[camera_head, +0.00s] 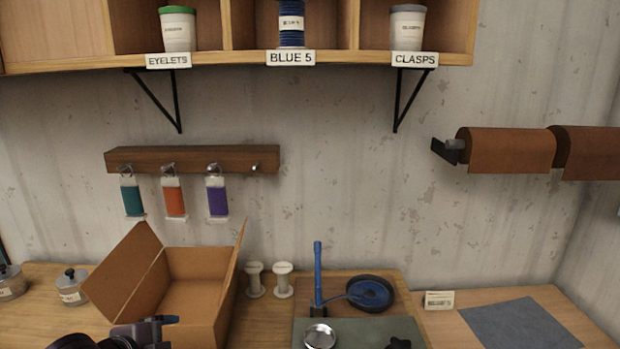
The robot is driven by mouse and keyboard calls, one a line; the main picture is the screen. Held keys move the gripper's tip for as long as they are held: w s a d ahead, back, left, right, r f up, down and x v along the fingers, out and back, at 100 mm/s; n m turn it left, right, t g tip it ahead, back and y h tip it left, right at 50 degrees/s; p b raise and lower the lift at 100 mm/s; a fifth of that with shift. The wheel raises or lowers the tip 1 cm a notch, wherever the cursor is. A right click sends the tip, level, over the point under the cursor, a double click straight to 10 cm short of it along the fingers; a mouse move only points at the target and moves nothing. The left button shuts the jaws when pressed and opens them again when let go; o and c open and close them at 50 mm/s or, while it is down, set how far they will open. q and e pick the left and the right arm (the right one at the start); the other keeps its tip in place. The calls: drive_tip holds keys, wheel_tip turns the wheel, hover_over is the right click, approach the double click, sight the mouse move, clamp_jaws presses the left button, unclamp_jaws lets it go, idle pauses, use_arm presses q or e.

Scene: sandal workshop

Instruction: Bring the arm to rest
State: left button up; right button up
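Part of my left gripper (150,329) shows at the bottom left, in front of the open cardboard box (215,262). Its fingers are seen edge-on and cut off low down, so I cannot tell whether they are open or shut. I see nothing held in it. My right gripper and arm are not in view.
The box's raised flaps stand near my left gripper. To its right are two white spools (283,280), a blue upright post (318,275), a dark ring with blue cord (370,293) and a green mat (360,331). A grey sheet (520,325) lies at right.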

use_arm(q)
drive_tip(key=s+a+f+n+g+y, duration=0.2)
drive_tip(key=s+f+n+g, duration=0.1)
drive_tip(key=s+f+n, duration=0.65)
drive_tip(key=s+a+f+n+g+y, duration=0.25)
drive_tip(key=s+f+n, duration=0.35)
drive_tip(key=s, duration=0.7)
drive_tip(key=w+f+t, duration=0.7)
drive_tip(key=w+f, duration=0.1)
drive_tip(key=f, duration=0.2)
drive_tip(key=shift+f+t+h+b, duration=0.2)
drive_tip(key=shift+t+h+b, duration=0.15)
drive_tip(key=shift+h+b, duration=0.1)
